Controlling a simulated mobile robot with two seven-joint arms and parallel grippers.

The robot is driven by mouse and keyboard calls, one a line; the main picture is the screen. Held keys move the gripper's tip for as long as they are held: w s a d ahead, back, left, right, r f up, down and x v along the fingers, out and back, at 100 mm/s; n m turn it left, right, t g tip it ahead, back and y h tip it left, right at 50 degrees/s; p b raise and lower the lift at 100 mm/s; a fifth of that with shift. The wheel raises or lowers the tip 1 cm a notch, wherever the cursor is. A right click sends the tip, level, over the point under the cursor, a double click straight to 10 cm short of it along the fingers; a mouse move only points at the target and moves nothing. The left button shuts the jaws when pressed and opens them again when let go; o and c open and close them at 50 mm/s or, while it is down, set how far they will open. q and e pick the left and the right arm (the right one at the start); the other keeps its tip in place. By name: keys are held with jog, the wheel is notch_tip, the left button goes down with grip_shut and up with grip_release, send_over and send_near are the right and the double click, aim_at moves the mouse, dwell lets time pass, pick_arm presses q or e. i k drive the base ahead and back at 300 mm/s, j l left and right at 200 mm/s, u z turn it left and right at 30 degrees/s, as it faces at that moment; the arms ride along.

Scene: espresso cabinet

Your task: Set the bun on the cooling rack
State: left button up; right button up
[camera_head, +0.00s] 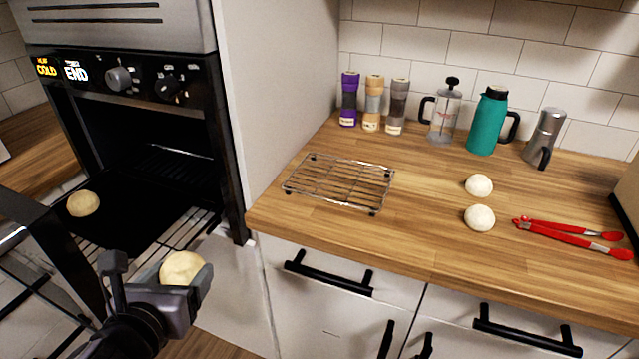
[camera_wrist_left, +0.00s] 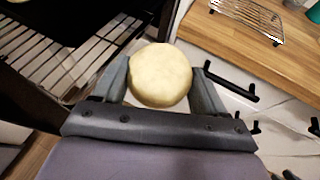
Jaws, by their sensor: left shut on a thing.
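My left gripper (camera_head: 158,284) is shut on a pale round bun (camera_head: 182,268), held in front of the open oven, below the counter's edge. In the left wrist view the same bun (camera_wrist_left: 160,75) sits between the two fingers. The wire cooling rack (camera_head: 340,183) lies empty on the wooden counter, up and to the right of my left gripper; part of it also shows in the left wrist view (camera_wrist_left: 250,18). Another bun (camera_head: 83,203) is in the oven on the dark tray (camera_head: 135,225). My right gripper is not in view.
Two white dough balls (camera_head: 479,186) and red tongs (camera_head: 575,238) lie on the counter, right of the rack. Several jars, a French press (camera_head: 443,115), a teal jug (camera_head: 489,122) and a moka pot (camera_head: 545,138) stand along the wall. The oven's side panel (camera_head: 275,90) rises left of the rack.

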aim_at(321, 173)
jog(key=i+l+z, duration=0.1)
jog(key=z, duration=0.3)
jog(key=i+l+z, duration=0.15)
jog(key=z, duration=0.25)
jog(key=i+j+z, duration=0.35)
jog(key=k+j, duration=0.15)
jog(key=j, duration=0.15)
